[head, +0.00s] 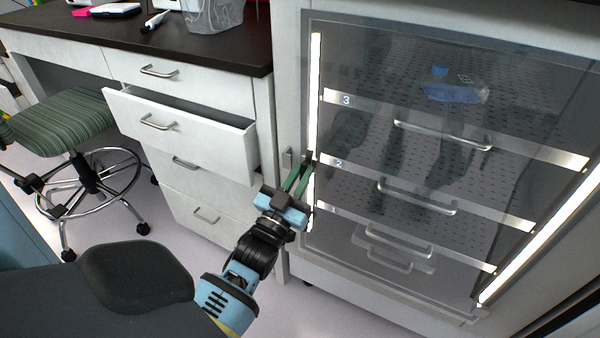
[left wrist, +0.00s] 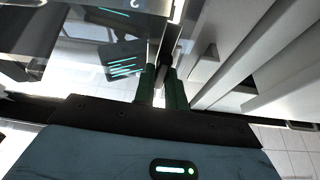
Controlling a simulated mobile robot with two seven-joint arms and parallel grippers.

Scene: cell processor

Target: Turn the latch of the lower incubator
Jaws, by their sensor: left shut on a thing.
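The incubator (head: 375,62) has a large see-through door with lit strips along its sides and shelves numbered 1 to 3. Its small dark latch (head: 308,156) sits at the left edge of the door, near shelf 2. My left gripper (head: 299,174) reaches up to it, with its green fingers shut on the latch. In the left wrist view the latch (left wrist: 166,46) stands between the two fingers (left wrist: 162,84); the fingertips partly hide it. My right gripper is not in view.
A white drawer (head: 190,128) stands pulled out left of the incubator, close to my left arm. A dark countertop (head: 215,48) with lab items is above it. A green striped stool (head: 60,125) stands at far left. Some floor is clear below.

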